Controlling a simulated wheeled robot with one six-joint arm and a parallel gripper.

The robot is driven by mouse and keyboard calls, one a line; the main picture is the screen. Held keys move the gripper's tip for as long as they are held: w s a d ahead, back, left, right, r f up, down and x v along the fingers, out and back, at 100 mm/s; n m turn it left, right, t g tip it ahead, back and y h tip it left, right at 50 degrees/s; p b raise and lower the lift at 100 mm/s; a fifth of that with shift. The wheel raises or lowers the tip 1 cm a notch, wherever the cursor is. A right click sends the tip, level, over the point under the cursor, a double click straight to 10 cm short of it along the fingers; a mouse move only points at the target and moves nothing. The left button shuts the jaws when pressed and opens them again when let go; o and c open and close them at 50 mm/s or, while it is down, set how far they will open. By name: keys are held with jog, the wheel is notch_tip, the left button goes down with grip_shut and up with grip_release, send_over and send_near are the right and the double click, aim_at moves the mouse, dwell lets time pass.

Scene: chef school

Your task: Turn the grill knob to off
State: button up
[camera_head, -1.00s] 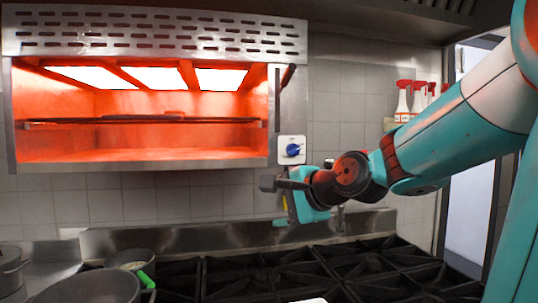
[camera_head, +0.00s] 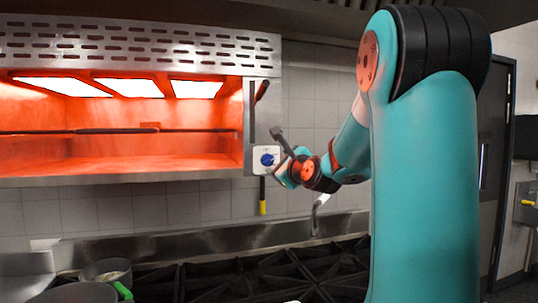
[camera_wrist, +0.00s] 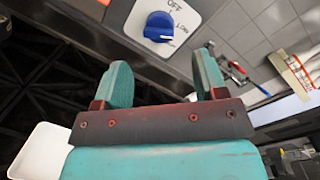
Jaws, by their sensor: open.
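The grill knob (camera_head: 267,160) is a blue dial on a white plate, at the lower right of the glowing grill (camera_head: 120,145). In the wrist view the knob (camera_wrist: 159,27) shows close up, with the words OFF and LOW on its plate; its white mark is on the LOW side. My gripper (camera_wrist: 160,80) is open and empty. Its two teal fingers point toward the knob, which lies beyond the fingertips, apart from them. In the head view my gripper (camera_head: 284,158) is just right of the knob plate.
A stove top with black grates (camera_head: 260,275) lies below. Pots (camera_head: 108,270) stand at the lower left, one with a green handle. A faucet (camera_head: 318,212) rises behind the stove. A yellow-tipped handle (camera_head: 263,205) hangs below the knob.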

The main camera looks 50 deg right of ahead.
aim_at(270, 160)
jog(key=p+x, duration=0.2)
jog(key=x, duration=0.5)
jog(key=shift+w+d, duration=0.1)
jog(key=c, duration=0.8)
